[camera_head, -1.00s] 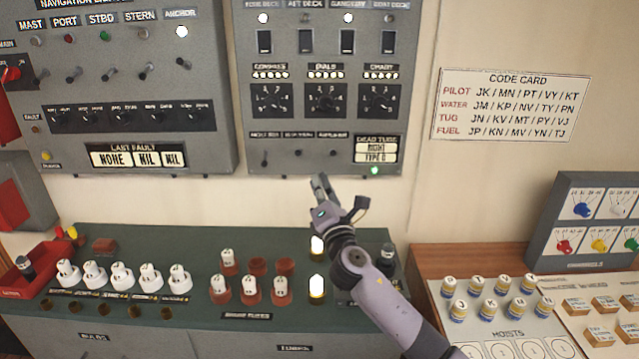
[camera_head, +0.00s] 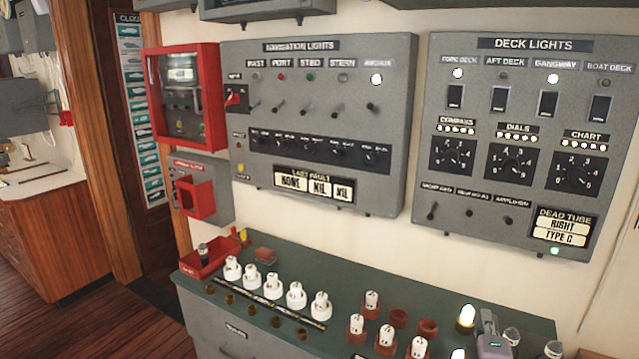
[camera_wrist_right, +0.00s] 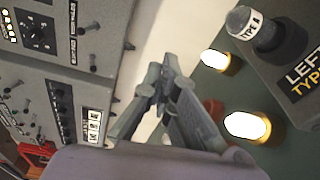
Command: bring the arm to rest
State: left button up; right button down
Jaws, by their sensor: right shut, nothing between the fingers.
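My right gripper (camera_head: 488,322) shows at the bottom edge of the head view, low over the right part of the green bench top (camera_head: 400,290). Most of its arm is cut off by the frame. In the right wrist view its fingers (camera_wrist_right: 163,80) are together with nothing between them. Two lit white lamps (camera_wrist_right: 247,125) stand on the bench beside it. My left gripper is in neither view.
A navigation lights panel (camera_head: 320,100) and a deck lights panel (camera_head: 500,120) hang on the wall above the bench. White plugs (camera_head: 296,294) and brown sockets (camera_head: 428,326) stand on the bench. A red tray (camera_head: 207,258) sits at its left end. Wooden floor (camera_head: 60,320) is clear at the left.

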jog(key=s+a+f+m+g+y, duration=0.2)
jog(key=s+a+f+m+g, duration=0.2)
jog(key=s+f, duration=0.45)
jog(key=s+a+f+m+g+y, duration=0.2)
jog(key=s+a+f+m+g, duration=0.25)
jog(key=s+f, duration=0.35)
jog(key=s+a+f+m+g+y, duration=0.1)
jog(key=s+a+m+g+y, duration=0.15)
jog(key=s, duration=0.55)
jog(key=s+a+f+m+g+y, duration=0.15)
jog(key=s+a, duration=0.25)
jog(key=s, duration=0.5)
notch_tip(320, 180, down, 28)
jog(key=g+h+b, duration=0.1)
jog(key=b, duration=0.1)
jog(key=s+d+f+g+b, duration=0.1)
jog(key=s+d+f, duration=0.2)
jog(key=s+f, duration=1.4)
jog(key=shift+s+f, duration=0.15)
jog(key=shift+f, duration=0.15)
jog(key=shift+g, duration=0.25)
